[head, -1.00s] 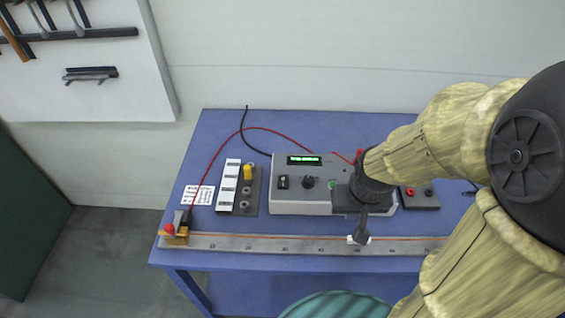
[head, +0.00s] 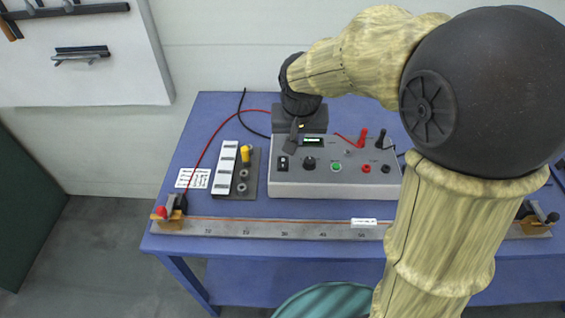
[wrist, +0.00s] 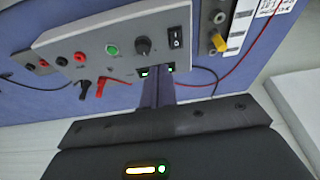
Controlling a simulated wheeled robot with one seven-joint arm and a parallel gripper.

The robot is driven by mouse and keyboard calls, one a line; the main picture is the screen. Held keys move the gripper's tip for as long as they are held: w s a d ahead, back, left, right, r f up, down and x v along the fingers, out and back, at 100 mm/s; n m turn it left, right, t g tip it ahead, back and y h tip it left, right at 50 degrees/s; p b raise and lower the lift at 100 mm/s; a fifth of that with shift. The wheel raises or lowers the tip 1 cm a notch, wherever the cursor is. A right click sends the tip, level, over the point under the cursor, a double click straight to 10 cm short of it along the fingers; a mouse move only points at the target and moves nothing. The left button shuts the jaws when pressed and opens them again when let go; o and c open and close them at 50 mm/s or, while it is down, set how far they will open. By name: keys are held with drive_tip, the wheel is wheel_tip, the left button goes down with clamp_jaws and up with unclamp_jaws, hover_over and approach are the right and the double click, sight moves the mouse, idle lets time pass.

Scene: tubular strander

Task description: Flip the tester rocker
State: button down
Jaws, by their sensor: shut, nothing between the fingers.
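The tester (head: 335,180) is a grey box with a small green-lit display, standing on the blue table. Its black rocker (head: 283,163) is at the left of its front panel, left of a black knob (head: 308,163). In the wrist view the rocker (wrist: 176,38) shows at the panel's right end, beside the knob (wrist: 143,46). My gripper (head: 290,148) is shut and empty, above the tester's left part, near the rocker and partly over the display. In the wrist view its fingers (wrist: 155,75) are together, tips by the display; the rocker is beyond them. Which way the rocker is tipped I cannot tell.
A green button (head: 336,167), red and black sockets and red and black plugs (head: 362,137) are on the tester. A yellow-topped post (head: 246,154) stands to its left. A long ruled bar (head: 270,229) lies along the table's front. My arm covers the table's right part.

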sight(281, 159)
drive_tip(key=a, duration=0.1)
drive_tip(key=w+a, duration=0.1)
drive_tip(key=a+r, duration=0.1)
drive_tip(key=shift+w+a, duration=0.35)
drive_tip(key=shift+w, duration=0.05)
drive_tip(key=x, duration=1.4)
drive_tip(key=shift+s+d+p, duration=0.1)
drive_tip(key=shift+s+p, duration=0.05)
drive_tip(key=shift+p, duration=0.15)
drive_tip(key=shift+p, duration=0.3)
